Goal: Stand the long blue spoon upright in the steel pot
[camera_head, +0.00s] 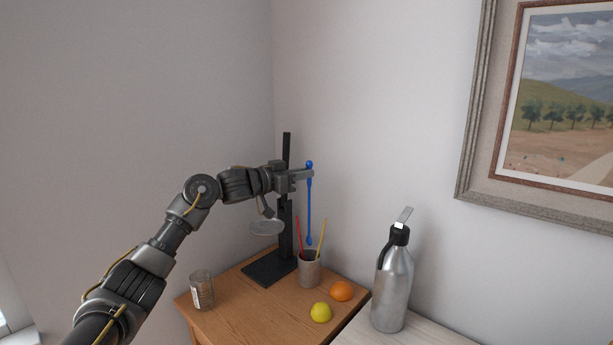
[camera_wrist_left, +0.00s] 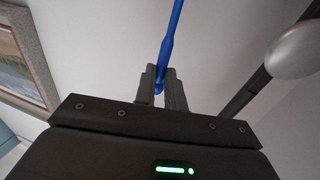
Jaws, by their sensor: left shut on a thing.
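My left gripper (camera_head: 303,174) is shut on the long blue spoon (camera_head: 309,210) near its upper end. The spoon hangs upright, its lower end just above or at the mouth of the steel pot (camera_head: 309,270); I cannot tell whether it has entered. The pot stands on the wooden table and holds a red stick (camera_head: 299,236) and a yellow stick (camera_head: 322,237). In the left wrist view the blue spoon (camera_wrist_left: 171,45) runs between the two fingers (camera_wrist_left: 161,88). My right gripper is not in view.
A black stand (camera_head: 286,215) with a round grey plate (camera_head: 267,227) rises just behind and left of the pot. A steel bottle (camera_head: 393,288) stands right.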

